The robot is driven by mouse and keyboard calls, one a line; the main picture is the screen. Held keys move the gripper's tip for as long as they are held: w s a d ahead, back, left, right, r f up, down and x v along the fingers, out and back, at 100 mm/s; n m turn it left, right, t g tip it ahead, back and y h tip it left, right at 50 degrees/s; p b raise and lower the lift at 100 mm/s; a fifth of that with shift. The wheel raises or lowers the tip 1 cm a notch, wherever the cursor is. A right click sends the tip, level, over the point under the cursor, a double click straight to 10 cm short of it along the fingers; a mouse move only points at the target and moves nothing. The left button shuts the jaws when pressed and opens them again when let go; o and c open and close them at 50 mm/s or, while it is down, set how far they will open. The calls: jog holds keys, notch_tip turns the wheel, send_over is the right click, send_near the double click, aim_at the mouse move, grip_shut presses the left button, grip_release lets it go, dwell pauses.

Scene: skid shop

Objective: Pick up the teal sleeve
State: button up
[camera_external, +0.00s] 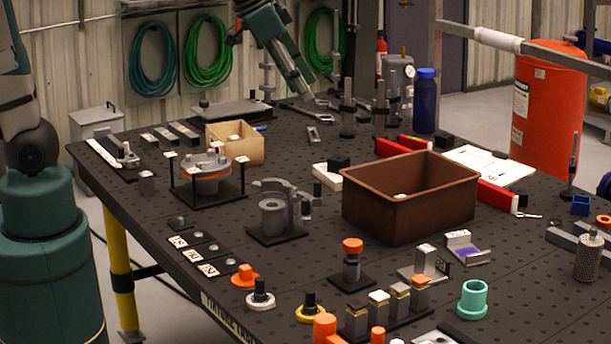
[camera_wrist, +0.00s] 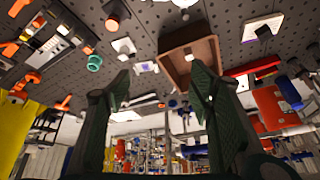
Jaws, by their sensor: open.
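The teal sleeve (camera_external: 472,299) is a short hollow cylinder with a wider lower part, standing upright on the dark table near the front right in the external view. In the wrist view it is small, at the upper left (camera_wrist: 94,62). My gripper (camera_wrist: 160,85) shows in the wrist view with two dark fingers wide apart and nothing between them. It is well away from the sleeve. In the external view my arm reaches in at the top, over the far side of the table.
A brown bin (camera_external: 408,218) stands between the table's middle and right. A row of capped blocks (camera_external: 400,300) and an orange-topped post (camera_external: 352,262) stand left of the sleeve. A purple-marked bracket (camera_external: 468,250) lies behind it. A knurled cylinder (camera_external: 588,258) is farther right.

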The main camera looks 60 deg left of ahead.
jog(key=w+d+f+m+g, duration=0.15)
jog(key=w+d+f, duration=0.25)
jog(key=w+d, duration=0.4)
jog(key=m+g+h+b, duration=0.2)
jog(key=m+g+b, duration=0.1)
jog(key=m, duration=0.5)
send_near(474, 292)
notch_tip(474, 292, down, 3)
jog(key=w, duration=0.2)
jog(key=shift+w+a+f, duration=0.2)
jog(key=shift+a+f, duration=0.1)
jog(key=shift+x, duration=1.25)
jog(key=shift+f, duration=0.1)
jog(key=shift+p+x, duration=0.55)
jog(key=shift+x, duration=2)
jog(key=shift+s+a, duration=0.1)
